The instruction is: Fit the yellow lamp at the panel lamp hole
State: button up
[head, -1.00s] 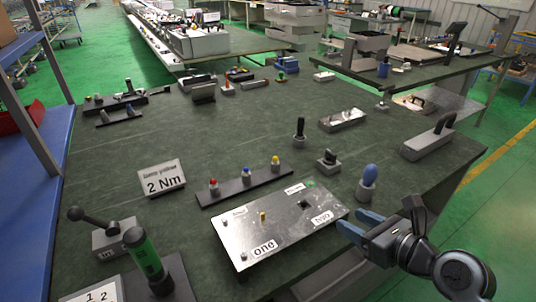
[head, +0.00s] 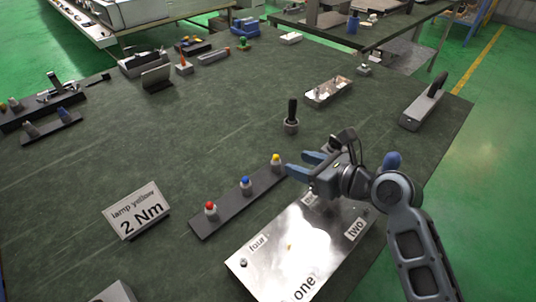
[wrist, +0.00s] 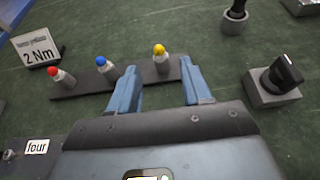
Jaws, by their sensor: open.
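The yellow lamp (head: 276,161) stands upright at the right end of a dark strip (head: 225,215), beside a blue lamp (head: 245,183) and a red lamp (head: 210,208). It also shows in the wrist view (wrist: 160,55). My gripper (head: 296,164) is open and empty, its blue fingers pointing at the yellow lamp. In the wrist view the lamp sits just beyond and between the fingertips (wrist: 163,78), apart from them. The silver panel (head: 275,270) lies in front with labels "four", "one" and "two". A small yellowish spot shows on it. My arm hides part of the panel.
A sign reading "lamp yellow 2 Nm" (head: 138,211) stands left of the strip. A black-handled tool in a grey holder (head: 291,120) stands behind my gripper. A black knob on a grey block (wrist: 276,82) lies to the gripper's right. The table's left middle is clear.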

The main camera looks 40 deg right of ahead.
aim_at(278, 158)
jog(key=x, duration=0.6)
jog(key=shift+w+a+f+p, duration=0.1)
jog(key=shift+w+f+p, duration=0.2)
jog(key=shift+p, duration=0.05)
grip_shut()
